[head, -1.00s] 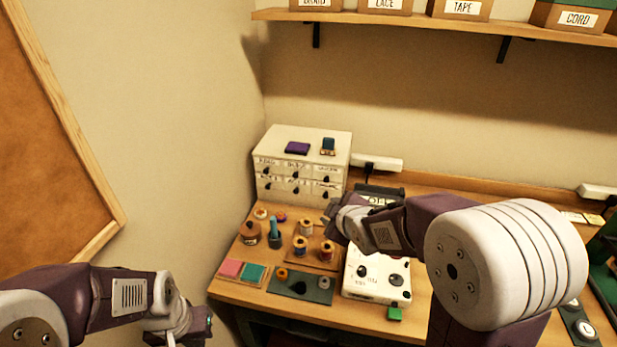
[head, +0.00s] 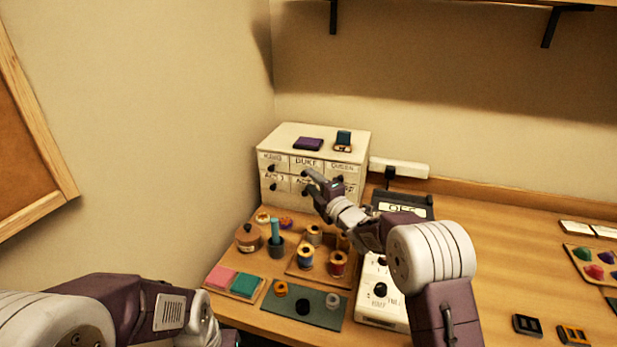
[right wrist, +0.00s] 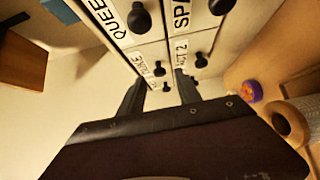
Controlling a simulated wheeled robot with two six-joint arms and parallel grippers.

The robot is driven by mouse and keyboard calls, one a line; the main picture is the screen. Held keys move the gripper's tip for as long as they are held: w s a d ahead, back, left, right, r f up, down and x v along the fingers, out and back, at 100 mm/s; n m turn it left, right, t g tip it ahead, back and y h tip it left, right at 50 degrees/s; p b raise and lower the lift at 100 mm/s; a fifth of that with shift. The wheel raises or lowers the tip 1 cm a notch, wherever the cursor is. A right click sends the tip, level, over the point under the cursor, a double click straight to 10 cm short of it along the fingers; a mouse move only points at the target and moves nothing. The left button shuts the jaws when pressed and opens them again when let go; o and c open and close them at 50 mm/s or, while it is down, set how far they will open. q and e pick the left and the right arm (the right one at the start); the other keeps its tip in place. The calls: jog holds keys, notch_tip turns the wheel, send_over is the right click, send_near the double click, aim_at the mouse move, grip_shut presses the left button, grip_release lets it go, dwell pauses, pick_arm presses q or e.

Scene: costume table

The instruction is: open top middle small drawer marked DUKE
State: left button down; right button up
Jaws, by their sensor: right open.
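The white drawer cabinet (head: 364,172) stands at the back left of the table, with two rows of small drawers. The top middle drawer, labelled DUKE (head: 307,162), looks shut; its dark knob (right wrist: 159,70) shows in the right wrist view. My right gripper (head: 309,181) is open and empty in front of the middle column, just below the DUKE label. In the right wrist view its two fingers (right wrist: 160,90) point at the cabinet, apart, with the knob between and beyond them. Contact cannot be told. My left gripper (head: 226,338) is at the bottom edge, its fingers out of frame.
A purple item (head: 308,144) and a teal item (head: 343,138) lie on the cabinet top. Thread spools (head: 306,258), a teal mat (head: 310,306) and a white box with knobs (head: 378,310) stand in front. A power strip (head: 400,168) is to the right.

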jog(key=shift+x, duration=0.75)
jog(key=shift+w+a, duration=0.3)
jog(key=shift+w, duration=0.35)
grip_shut()
dwell(0.4)
